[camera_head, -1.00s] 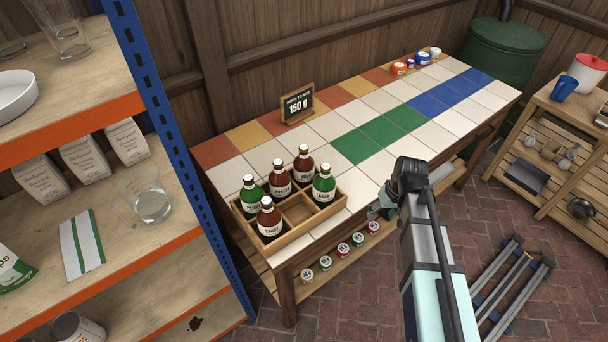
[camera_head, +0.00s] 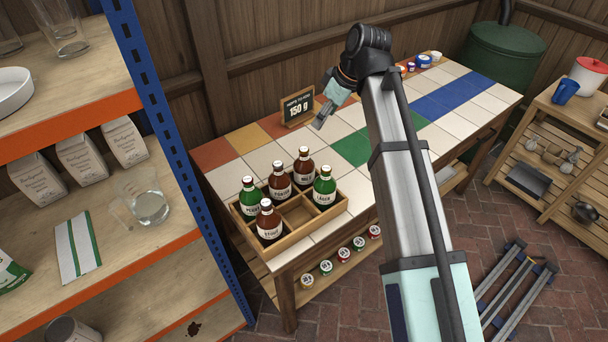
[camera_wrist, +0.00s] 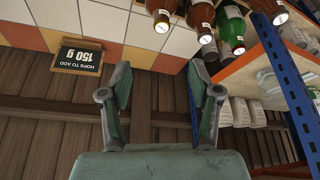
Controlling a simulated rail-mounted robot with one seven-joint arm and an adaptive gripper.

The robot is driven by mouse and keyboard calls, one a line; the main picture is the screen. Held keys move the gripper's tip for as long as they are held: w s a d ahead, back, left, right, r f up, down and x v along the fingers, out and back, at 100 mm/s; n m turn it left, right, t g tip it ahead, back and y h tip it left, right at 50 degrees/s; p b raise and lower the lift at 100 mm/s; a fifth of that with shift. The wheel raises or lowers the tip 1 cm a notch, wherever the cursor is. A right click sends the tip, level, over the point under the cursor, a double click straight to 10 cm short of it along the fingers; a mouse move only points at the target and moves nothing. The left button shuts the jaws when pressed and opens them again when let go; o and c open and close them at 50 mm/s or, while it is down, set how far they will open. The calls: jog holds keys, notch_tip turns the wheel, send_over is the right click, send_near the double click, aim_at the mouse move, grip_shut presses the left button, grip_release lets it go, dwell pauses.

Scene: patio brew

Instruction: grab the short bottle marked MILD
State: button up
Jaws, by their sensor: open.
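A crate (camera_head: 287,240) with compartments stands on the near left end of the tiled table. The brown bottle (camera_head: 304,176) at its back appears to carry the MILD label, though the print is small. Beside it are a green LAGER bottle (camera_head: 323,190), a brown PORTER bottle (camera_head: 280,186), another green bottle (camera_head: 249,200) and a brown STOUT bottle (camera_head: 267,226). My gripper (camera_head: 320,121) is open and empty, above the table behind and right of the crate. In the wrist view its spread fingers (camera_wrist: 160,78) have bottles (camera_wrist: 232,28) beyond them at upper right, seen upside down.
A price-style sign (camera_head: 298,107) reading 150 g stands at the table's back edge, close to my gripper. A blue-post shelf (camera_head: 160,110) with glasses and bags rises at left. Small tins (camera_head: 343,254) sit on the lower shelf. One front crate compartment looks empty.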

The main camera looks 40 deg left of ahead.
jog(key=p, duration=0.2)
send_near(304, 149)
jog(key=x, duration=0.5)
jog(key=shift+w+a+f, duration=0.1)
jog(key=shift+w, duration=0.1)
jog(key=shift+p+x, duration=1.1)
jog(key=shift+x, duration=1.5)
jog(key=shift+s, duration=0.15)
grip_shut()
